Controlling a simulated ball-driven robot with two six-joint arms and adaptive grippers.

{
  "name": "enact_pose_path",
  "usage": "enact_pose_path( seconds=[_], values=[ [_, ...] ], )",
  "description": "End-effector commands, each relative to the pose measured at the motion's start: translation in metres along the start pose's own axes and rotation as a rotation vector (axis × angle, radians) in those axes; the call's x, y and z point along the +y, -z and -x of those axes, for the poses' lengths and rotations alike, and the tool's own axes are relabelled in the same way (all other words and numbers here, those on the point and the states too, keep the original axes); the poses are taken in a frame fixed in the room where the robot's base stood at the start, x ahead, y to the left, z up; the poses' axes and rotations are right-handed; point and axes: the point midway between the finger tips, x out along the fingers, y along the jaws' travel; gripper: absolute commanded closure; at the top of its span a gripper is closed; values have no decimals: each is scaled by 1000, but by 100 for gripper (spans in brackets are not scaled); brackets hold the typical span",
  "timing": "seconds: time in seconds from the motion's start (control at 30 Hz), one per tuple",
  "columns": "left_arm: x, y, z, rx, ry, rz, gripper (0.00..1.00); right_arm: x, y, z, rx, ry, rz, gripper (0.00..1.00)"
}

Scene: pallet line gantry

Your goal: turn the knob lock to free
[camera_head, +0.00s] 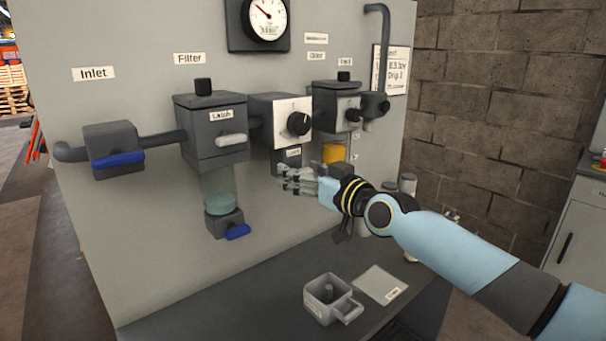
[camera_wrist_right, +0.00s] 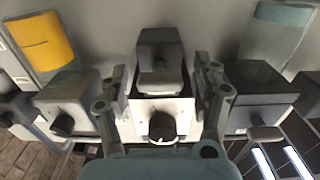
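The regulator (camera_head: 280,120) is a grey box with a pale front plate and a black round knob (camera_head: 299,123). A small grey labelled block (camera_head: 286,160) hangs below it; its label is too small to read surely, and my gripper partly covers it. My right gripper (camera_head: 300,180) is just in front of and below this block. In the right wrist view, its two fingers (camera_wrist_right: 162,95) are spread apart, on either side of the block (camera_wrist_right: 158,48) with its pale tab (camera_wrist_right: 160,82). The knob (camera_wrist_right: 162,126) shows nearer the palm. I cannot tell whether the fingers touch anything. My left gripper is out of view.
The filter (camera_head: 211,135) with a pale lever is left of the regulator. The inlet valve (camera_head: 112,148) has a blue handle. A yellow bowl (camera_head: 334,151) hangs at right. A gauge (camera_head: 267,18) is above. A grey cup (camera_head: 330,300) and a card (camera_head: 381,284) lie on the bench below.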

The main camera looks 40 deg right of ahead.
Motion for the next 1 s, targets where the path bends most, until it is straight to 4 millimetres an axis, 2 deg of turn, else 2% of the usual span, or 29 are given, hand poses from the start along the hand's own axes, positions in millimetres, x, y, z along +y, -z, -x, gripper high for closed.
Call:
enact_pose_path(
  seconds=[0.03,0.4,0.43,0.73,1.0],
  values=[
    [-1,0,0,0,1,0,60,0,0,0,0,0,0,41],
    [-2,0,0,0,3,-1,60,0,0,0,0,0,0,90],
    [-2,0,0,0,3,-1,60,0,0,0,0,0,0,92],
    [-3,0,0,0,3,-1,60,0,0,0,0,0,-42,92],
    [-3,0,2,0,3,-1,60,0,0,0,0,0,-209,92]
  ],
)
